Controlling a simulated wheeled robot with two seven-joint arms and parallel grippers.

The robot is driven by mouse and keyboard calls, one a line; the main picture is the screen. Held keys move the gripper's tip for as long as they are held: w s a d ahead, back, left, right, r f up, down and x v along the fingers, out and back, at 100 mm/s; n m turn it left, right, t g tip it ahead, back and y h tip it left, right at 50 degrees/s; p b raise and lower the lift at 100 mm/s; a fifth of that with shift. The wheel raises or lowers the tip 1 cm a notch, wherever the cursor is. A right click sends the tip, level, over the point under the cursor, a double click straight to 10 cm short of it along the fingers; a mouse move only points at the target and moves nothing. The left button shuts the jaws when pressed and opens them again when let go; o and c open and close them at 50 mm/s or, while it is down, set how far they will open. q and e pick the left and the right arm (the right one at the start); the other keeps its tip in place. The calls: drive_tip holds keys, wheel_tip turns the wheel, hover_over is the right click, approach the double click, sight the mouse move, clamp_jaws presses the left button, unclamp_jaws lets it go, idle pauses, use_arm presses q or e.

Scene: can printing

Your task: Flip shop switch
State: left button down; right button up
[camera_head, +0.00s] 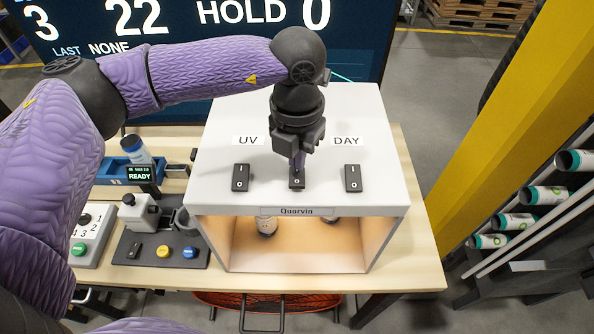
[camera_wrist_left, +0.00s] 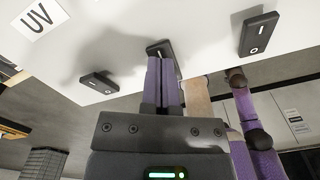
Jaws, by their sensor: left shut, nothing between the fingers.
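Three black rocker switches sit in a row on the top of a white light box (camera_head: 225,115). The left switch (camera_head: 241,177) is under the UV label, the right switch (camera_head: 352,178) is under the DAY label, and the middle switch (camera_head: 297,182) has its label hidden behind my arm. My left gripper (camera_head: 297,165) is shut and empty, pointing down with its fingertips at the middle switch. In the left wrist view the purple fingers (camera_wrist_left: 162,80) reach the middle switch (camera_wrist_left: 160,47) and partly cover it. Whether they touch it is unclear. My right gripper is not identifiable.
The box stands on a wooden table (camera_head: 425,240). Its open front shows a lit inside with cans (camera_head: 267,226). Left of it are a device reading READY (camera_head: 140,174) and a button panel (camera_head: 160,250). A yellow post (camera_head: 510,110) and a can rack (camera_head: 545,195) stand at right.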

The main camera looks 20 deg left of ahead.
use_arm(q)
wheel_tip(320, 180, up, 6)
drive_tip(key=p, duration=0.3)
drive_tip(key=shift+r, duration=0.2)
drive_tip(key=shift+f, duration=0.1)
